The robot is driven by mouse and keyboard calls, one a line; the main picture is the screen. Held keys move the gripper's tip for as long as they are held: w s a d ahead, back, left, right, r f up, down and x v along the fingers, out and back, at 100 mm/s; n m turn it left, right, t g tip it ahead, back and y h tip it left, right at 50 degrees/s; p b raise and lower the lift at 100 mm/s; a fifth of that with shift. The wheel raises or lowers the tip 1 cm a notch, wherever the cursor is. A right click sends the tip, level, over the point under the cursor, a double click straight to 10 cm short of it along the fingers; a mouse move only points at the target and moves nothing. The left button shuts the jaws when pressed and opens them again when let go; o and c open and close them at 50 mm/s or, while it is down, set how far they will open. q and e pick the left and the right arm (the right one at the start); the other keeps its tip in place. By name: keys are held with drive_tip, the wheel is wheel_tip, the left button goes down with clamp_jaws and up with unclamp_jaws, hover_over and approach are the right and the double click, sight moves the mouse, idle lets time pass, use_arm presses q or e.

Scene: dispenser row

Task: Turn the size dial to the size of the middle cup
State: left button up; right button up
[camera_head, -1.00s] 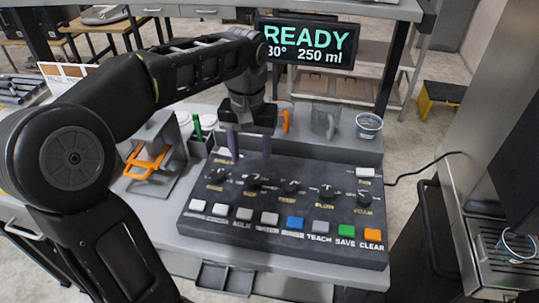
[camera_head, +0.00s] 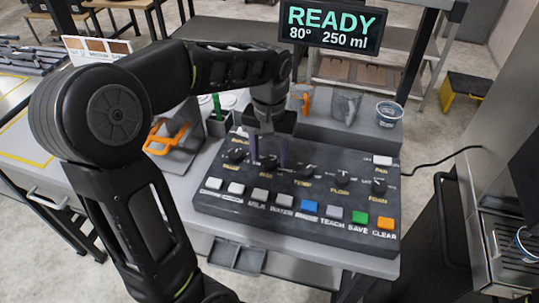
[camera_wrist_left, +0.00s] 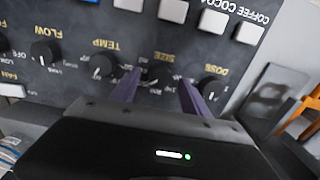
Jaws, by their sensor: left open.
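The size dial (camera_head: 269,162) is a black knob on the dark control panel (camera_head: 225,200), second from the left in its row. It also shows in the wrist view (camera_wrist_left: 160,75) under the gold SIZE label. My left gripper (camera_head: 269,158) is open and points down at this dial. Its two purple fingers stand on either side of the knob in the wrist view (camera_wrist_left: 160,82); I cannot tell whether they touch it. The display (camera_head: 332,28) reads READY, 80° and 250 ml.
The dose dial (camera_head: 236,155) and temp dial (camera_head: 304,172) sit close on either side. Coloured buttons, including a green one (camera_head: 360,218), line the panel's front. A stand with an orange handle (camera_head: 165,137) is left of the panel.

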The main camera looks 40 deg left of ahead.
use_arm(q)
drive_tip(key=shift+f, duration=0.55)
drive_tip(key=shift+c, duration=0.2)
clamp_jaws()
